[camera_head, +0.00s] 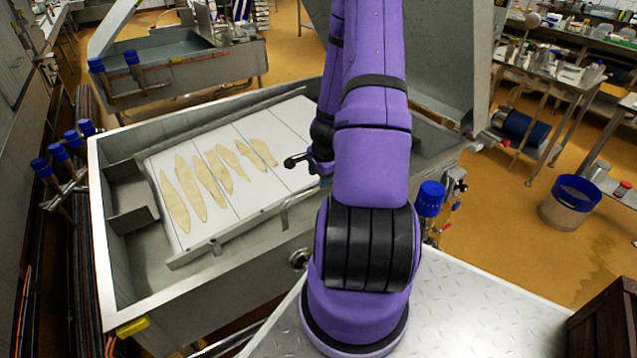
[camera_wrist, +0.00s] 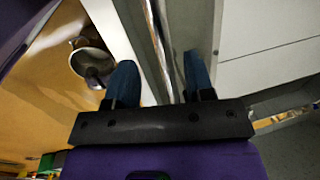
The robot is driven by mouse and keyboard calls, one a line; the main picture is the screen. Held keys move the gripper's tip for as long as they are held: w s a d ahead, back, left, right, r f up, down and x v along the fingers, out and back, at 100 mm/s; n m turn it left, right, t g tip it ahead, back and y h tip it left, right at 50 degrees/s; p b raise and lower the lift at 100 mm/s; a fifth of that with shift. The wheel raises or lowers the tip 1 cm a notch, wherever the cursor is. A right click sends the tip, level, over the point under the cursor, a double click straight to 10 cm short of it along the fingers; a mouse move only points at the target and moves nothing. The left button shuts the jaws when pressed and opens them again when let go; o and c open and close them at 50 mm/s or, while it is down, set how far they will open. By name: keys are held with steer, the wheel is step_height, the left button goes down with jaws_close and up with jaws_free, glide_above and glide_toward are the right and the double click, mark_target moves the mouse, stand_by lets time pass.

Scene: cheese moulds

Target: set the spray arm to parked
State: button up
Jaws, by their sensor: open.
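No part that I can name with certainty as the spray arm shows in either view. In the wrist view, my gripper (camera_wrist: 159,72) is open, its two blue fingers apart. A thin shiny metal bar or edge (camera_wrist: 156,35) runs lengthwise between the fingers. I cannot tell whether they touch it, or whether it belongs to the spray arm. In the head view, my purple arm reaches over the right end of a steel vat (camera_head: 95,205) and hides most of my gripper. A small black knobbed part (camera_head: 297,161) shows left of the arm; I cannot tell what it belongs to.
White boards (camera_head: 150,166) with several pale leaf-shaped pieces lie in the vat. A curved metal handle (camera_head: 285,218) is on its near side. Blue-capped valves (camera_head: 41,168) stand at the left. A blue-rimmed bucket (camera_head: 566,211) stands on the floor at right; another vat (camera_head: 215,80) stands behind.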

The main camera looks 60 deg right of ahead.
step_height(320, 180, up, 6)
steer(key=s, duration=0.1)
steer(key=shift+s+a+r, duration=0.15)
steer(key=shift+a+r, duration=0.05)
steer(key=shift+a, duration=0.05)
stand_by(0.6)
steer(key=w+a+r+n+t, duration=0.1)
steer(key=w+a+r+n, duration=0.1)
steer(key=a+r+n, duration=0.35)
steer(key=w+a+r+n, duration=0.2)
steer(key=a+r, duration=0.4)
steer(key=r, duration=0.3)
steer(key=w+a+r+n+t, duration=0.1)
steer(key=w+a+r+n, duration=0.25)
steer(key=a+r, duration=0.3)
steer(key=s+a+r+n+t, duration=0.1)
steer(key=s+a+r+n, duration=1)
steer(key=s+a+r, duration=0.3)
steer(key=shift+s+a+r+n+y, duration=0.3)
steer(key=shift+s+a+y, duration=0.15)
steer(key=shift+s, duration=0.4)
